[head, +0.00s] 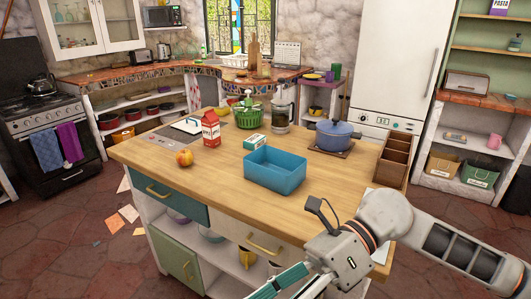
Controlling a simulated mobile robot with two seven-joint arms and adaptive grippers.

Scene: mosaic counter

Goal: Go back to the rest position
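My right arm comes in from the right, in front of the near right corner of the wooden-topped island (215,163). My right gripper (285,284) hangs low at the bottom edge, in front of the island's side and below its top. Its teal and grey fingers point down and left. They are partly cut off by the frame, and I cannot tell whether they are open or shut. No held object shows. My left gripper and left arm are not in view.
On the island stand a blue open bin (275,172), an apple (184,158), a red carton (210,128), a small green-and-white box (254,141), a blue pot (334,135) and a wooden divided box (395,158). Papers (129,213) lie on the left floor.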

